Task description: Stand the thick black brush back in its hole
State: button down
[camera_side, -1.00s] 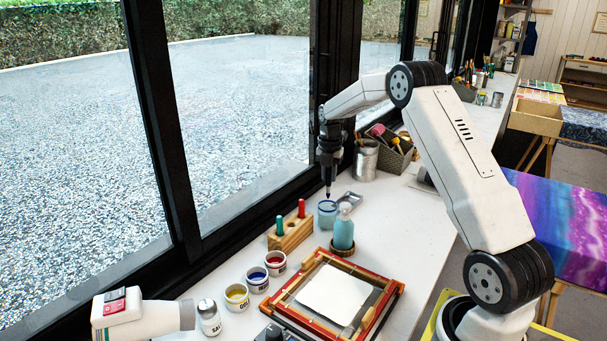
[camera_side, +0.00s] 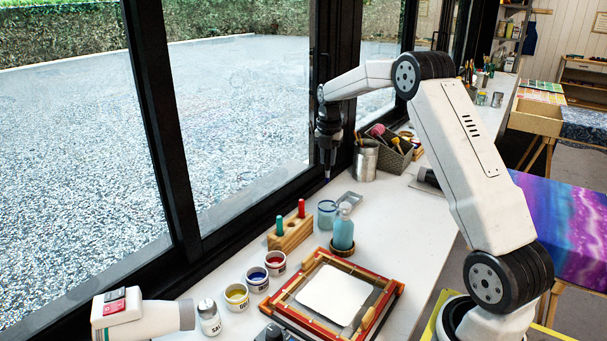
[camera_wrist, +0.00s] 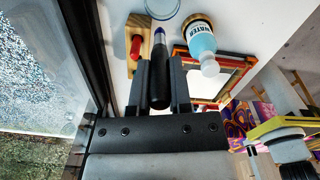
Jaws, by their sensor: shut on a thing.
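My gripper (camera_side: 327,150) is raised over the far part of the white table, above and behind the glass jar (camera_side: 327,212). It is shut on the thick black brush (camera_wrist: 159,88), whose dark handle lies between the fingers in the wrist view. The brush's blue-tinted tip points down, clear of the table; it shows small in the side view (camera_side: 327,171). The wooden block (camera_side: 289,236) stands left of the jar, holding a teal-handled brush (camera_side: 279,225) and a red-handled one (camera_side: 301,208) upright. I cannot make out its empty hole.
Paint pots (camera_side: 256,279) and a red-edged frame (camera_side: 336,296) are nearer. A metal can (camera_side: 366,162) and a brush basket (camera_side: 394,155) stand right of my gripper. The window runs along the left.

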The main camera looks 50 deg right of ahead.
jog(key=w+a, duration=0.4)
jog(key=a, duration=0.9)
jog(key=shift+s+d+f, duration=0.1)
jog(key=shift+f, duration=1.3)
jog(key=shift+d+f, duration=0.1)
jog(key=shift+f, duration=1.25)
jog(key=shift+f, duration=0.15)
jog(key=shift+f, duration=2.05)
jog(key=shift+f, duration=2.2)
jog(key=shift+c, duration=2.3)
grip_release()
